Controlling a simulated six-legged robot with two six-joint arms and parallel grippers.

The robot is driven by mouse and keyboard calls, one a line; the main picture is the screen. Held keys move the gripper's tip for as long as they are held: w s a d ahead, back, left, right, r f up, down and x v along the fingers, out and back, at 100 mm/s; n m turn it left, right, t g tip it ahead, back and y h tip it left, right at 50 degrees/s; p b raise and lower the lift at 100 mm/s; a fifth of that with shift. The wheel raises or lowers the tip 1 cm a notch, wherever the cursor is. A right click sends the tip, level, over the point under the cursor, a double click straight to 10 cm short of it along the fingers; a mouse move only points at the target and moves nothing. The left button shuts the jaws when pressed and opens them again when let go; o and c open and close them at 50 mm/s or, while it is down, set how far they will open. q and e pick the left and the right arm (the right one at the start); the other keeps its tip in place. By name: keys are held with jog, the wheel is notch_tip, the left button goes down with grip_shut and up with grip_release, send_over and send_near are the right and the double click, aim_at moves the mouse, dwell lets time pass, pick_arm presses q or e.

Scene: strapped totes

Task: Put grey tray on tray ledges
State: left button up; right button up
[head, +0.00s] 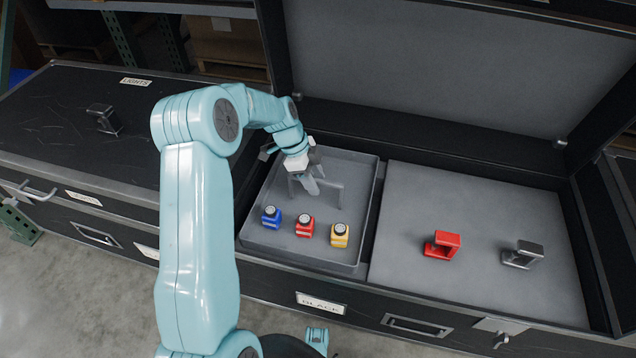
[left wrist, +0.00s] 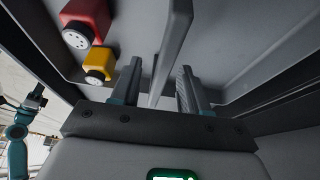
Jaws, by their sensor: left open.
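The grey tray (head: 284,243) sits in the left part of an open black case (head: 256,262), with a grey upright handle (head: 335,184) across its middle. Blue (head: 271,216), red (head: 304,226) and yellow (head: 340,235) small items stand in its front part. My left gripper (head: 308,183) is at the handle. In the left wrist view its open fingers (left wrist: 158,85) lie either side of the handle bar (left wrist: 172,50), with gaps showing. I cannot make out the tray ledges. A teal arm (left wrist: 17,130) shows at the left wrist view's edge; its jaw state is unclear.
Right of the tray, a grey panel (head: 480,285) bears a red clamp-like thing (head: 441,244) and a dark grey one (head: 522,254). The raised lid (head: 450,75) stands behind. A closed black case (head: 60,130) is at the left.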

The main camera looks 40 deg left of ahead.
pick_arm(q)
jog(key=p+v, duration=0.2)
jog(key=v, duration=0.7)
jog(key=shift+r, duration=0.1)
jog(key=shift+r, duration=0.1)
